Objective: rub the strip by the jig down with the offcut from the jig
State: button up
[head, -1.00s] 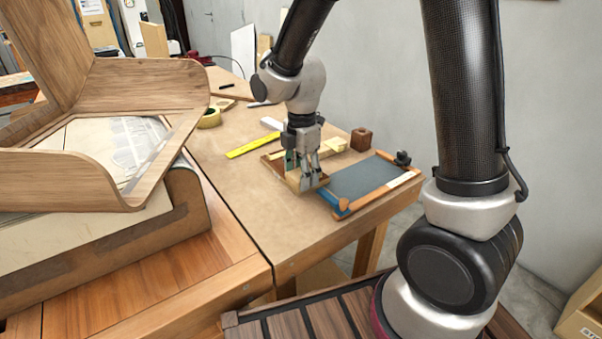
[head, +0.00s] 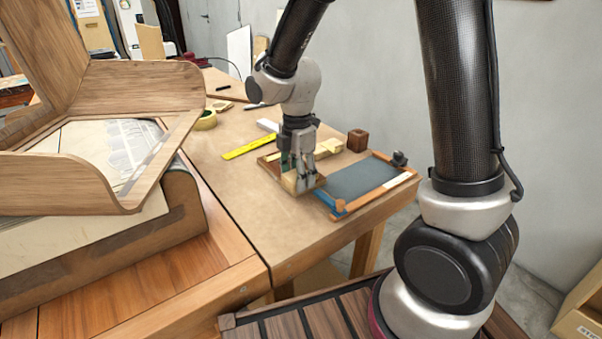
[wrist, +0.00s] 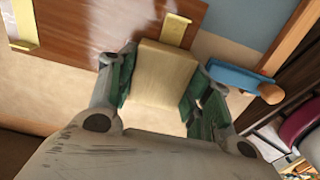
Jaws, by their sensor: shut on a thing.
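My gripper (head: 300,172) is shut on a pale wooden block (wrist: 160,75), which looks like the offcut. The block is between the green-padded fingers in the wrist view, low over the near end of a brown wooden board (wrist: 115,22). I cannot tell whether it touches. The board, which seems to be the jig, shows partly behind the fingers in the head view (head: 266,164). A small yellowish piece (wrist: 177,28) lies on it. A blue strip-like piece (wrist: 240,78) with an orange end lies right of the gripper; I cannot tell if it is the strip.
A grey panel in an orange wooden frame (head: 362,180) lies at the right table edge. A brown cube (head: 357,140), a yellow strip (head: 249,146) and a tape roll (head: 205,121) are nearby. A large bent wooden form (head: 95,185) stands left.

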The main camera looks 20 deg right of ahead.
jog(key=shift+d, duration=0.15)
jog(key=shift+w+d, duration=0.2)
jog(key=shift+d, duration=0.4)
dwell(0.3)
jog(key=shift+s+a, duration=0.25)
jog(key=shift+a, duration=0.5)
jog(key=shift+d, duration=0.1)
jog(key=shift+w+d, duration=0.25)
jog(key=shift+d, duration=0.4)
